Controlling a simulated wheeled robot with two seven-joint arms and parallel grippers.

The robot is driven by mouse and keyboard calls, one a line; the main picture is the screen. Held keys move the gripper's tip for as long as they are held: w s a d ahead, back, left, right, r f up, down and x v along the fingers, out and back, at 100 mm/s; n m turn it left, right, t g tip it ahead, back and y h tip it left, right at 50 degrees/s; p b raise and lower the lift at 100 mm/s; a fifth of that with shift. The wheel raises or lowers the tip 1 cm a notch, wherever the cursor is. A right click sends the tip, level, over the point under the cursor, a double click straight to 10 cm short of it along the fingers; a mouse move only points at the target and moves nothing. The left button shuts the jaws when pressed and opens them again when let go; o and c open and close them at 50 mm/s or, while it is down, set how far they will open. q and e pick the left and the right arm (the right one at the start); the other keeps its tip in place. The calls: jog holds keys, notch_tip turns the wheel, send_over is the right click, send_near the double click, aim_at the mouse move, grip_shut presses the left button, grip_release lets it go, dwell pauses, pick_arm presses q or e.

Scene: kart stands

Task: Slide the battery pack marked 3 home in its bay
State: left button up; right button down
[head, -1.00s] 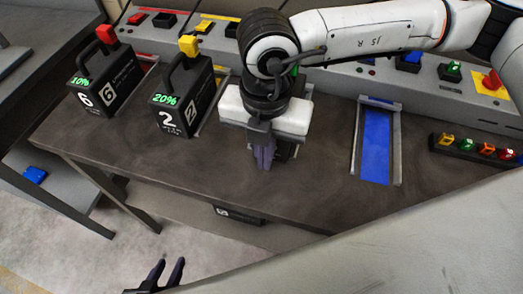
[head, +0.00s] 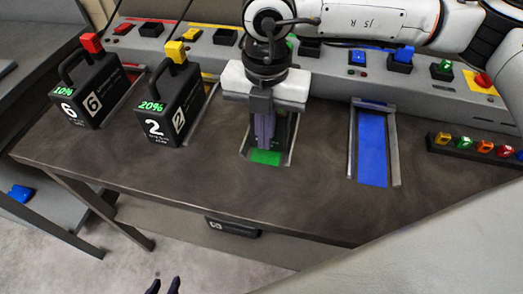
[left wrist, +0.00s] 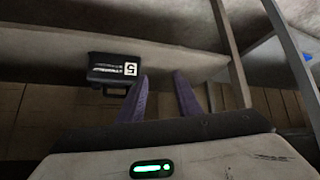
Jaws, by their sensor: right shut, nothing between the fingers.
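My right gripper (head: 264,146) points down over the green-floored bay (head: 265,157), fingers shut and with nothing between them. A dark block (head: 286,126) shows behind and beside the fingers, between the bay's rails. It is probably the pack marked 3, but its number is hidden, and I cannot tell whether the fingers touch it. The green floor is bare at the bay's front end. My left gripper (head: 164,286) is low at the bottom edge, away from the bench. In the left wrist view its purple fingers (left wrist: 162,92) are apart and empty.
Packs marked 6 (head: 83,93) and 2 (head: 169,103) stand upright at left. The blue bay (head: 372,150) is empty. A rack of coloured pieces (head: 480,146) is at right. A pack marked 5 (left wrist: 116,69) lies below the bench.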

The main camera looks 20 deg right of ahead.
jog(key=shift+w+d+r, duration=0.1)
jog(key=shift+w+d, duration=0.2)
